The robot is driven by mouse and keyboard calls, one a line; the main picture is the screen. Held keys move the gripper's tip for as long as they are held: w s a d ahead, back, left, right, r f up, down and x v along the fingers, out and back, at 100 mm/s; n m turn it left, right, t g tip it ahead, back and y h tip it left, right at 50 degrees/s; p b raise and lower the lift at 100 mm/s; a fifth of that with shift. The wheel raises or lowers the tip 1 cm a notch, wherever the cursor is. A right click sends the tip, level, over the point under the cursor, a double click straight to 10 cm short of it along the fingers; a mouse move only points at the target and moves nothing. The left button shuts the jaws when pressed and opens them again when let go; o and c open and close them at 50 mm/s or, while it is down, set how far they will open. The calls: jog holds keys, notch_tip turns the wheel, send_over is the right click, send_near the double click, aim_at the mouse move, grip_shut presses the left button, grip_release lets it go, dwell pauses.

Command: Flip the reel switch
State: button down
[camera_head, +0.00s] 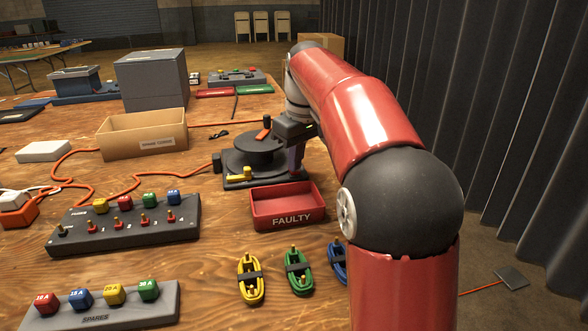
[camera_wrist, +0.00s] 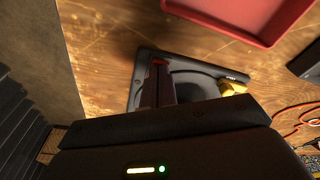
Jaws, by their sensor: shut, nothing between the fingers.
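The dark round cable reel (camera_head: 252,153) stands on a black base plate on the wooden table. Its yellow switch lever (camera_head: 240,174) lies at the front left of the base. In the wrist view, the yellow switch (camera_wrist: 233,88) shows partly at the base's right, beside a small white label. My gripper (camera_head: 295,167) points down at the right side of the reel, across the base from the switch and apart from it. Its fingers (camera_wrist: 158,66) are shut and empty. They hide part of the base, and I cannot tell whether they touch it. The gripper body hides much of the reel in the wrist view.
A red FAULTY tray (camera_head: 287,222) sits just in front of the reel. A cardboard box (camera_head: 143,149) and an orange cable are at left. A fuse panel (camera_head: 125,233), a SPARES block (camera_head: 100,318) and small cable coils are nearer. A corrugated wall (camera_head: 450,90) stands at right.

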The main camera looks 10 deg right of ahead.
notch_tip(320, 180, up, 5)
jog(key=p, duration=0.4)
jog(key=shift+f+p, duration=0.1)
jog(key=shift+p, duration=0.3)
jog(key=shift+r, duration=1)
